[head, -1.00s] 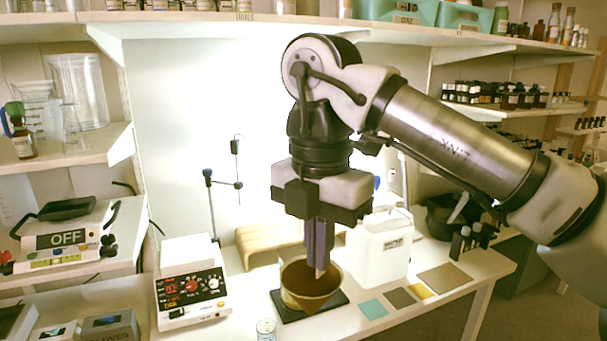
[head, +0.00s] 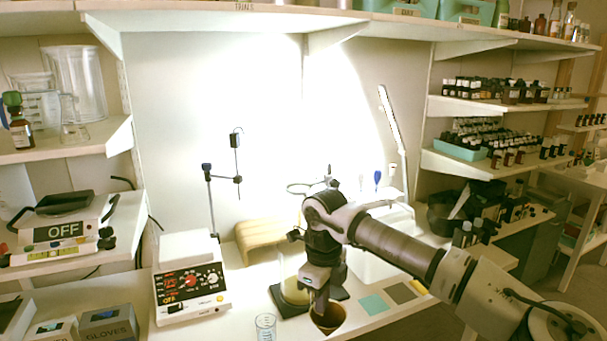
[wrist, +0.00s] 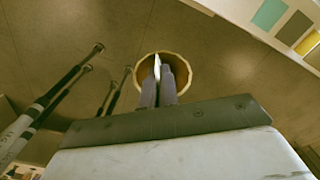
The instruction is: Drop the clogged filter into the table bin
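The clogged filter is a brown cone with a pale rim (head: 328,320), at the front edge of the table in the head view. In the wrist view, its open round top (wrist: 180,68) faces the camera, with brown inside. My gripper (head: 321,304) points down and is shut on the near side of the filter's rim; its two fingers (wrist: 159,85) show at the rim in the wrist view, with a pale piece between them. In the wrist view the floor lies below the filter. I cannot make out a table bin in either view.
A glass vessel (head: 293,291) stands on a black pad behind my gripper. A small clear beaker (head: 265,326) stands to the left. A control box (head: 192,290) is further left.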

